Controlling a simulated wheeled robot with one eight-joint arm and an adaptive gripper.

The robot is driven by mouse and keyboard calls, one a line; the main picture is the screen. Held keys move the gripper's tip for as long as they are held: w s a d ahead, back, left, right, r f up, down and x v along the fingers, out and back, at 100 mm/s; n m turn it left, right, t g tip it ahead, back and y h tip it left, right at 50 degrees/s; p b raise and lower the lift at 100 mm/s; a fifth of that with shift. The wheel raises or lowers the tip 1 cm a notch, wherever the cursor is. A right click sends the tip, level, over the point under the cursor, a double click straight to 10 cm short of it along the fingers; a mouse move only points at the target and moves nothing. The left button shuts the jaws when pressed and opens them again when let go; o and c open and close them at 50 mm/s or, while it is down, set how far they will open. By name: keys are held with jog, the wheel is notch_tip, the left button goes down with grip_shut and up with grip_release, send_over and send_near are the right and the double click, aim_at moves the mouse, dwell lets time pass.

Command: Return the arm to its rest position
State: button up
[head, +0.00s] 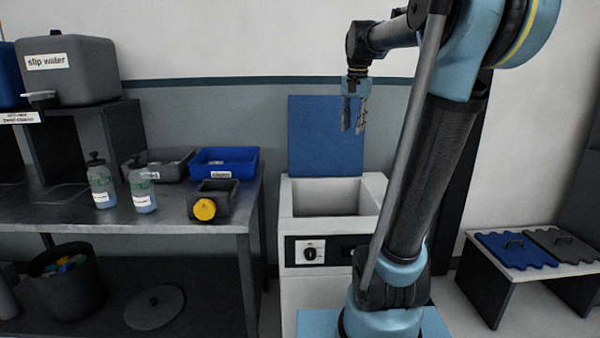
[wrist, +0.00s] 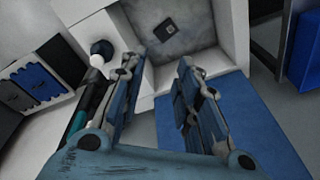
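My gripper (head: 354,116) hangs from the raised arm, fingers pointing down, above and a little behind the open white bin-like machine (head: 283,215). In the wrist view my gripper (wrist: 158,85) has its two fingers spread apart with nothing between them. The machine's basin (wrist: 190,45) shows beyond the fingertips, with a small dark square fitting (wrist: 168,29) on its floor. The machine's blue lid (head: 325,135) stands upright at its back. The arm column rises in front of the machine's right side and hides part of it.
A slip water tank (head: 68,70) sits on a shelf. A low bench (head: 490,290) stands at right.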

jog(key=s+d+f+n, duration=0.1)
jog(key=s+f+n, duration=0.5)
jog(key=s+f, duration=2)
notch_tip(320, 180, down, 4)
jog(key=shift+s+d+r+n+t, duration=0.2)
jog(key=shift+d+n+t, duration=0.1)
jog(key=shift+n, duration=0.1)
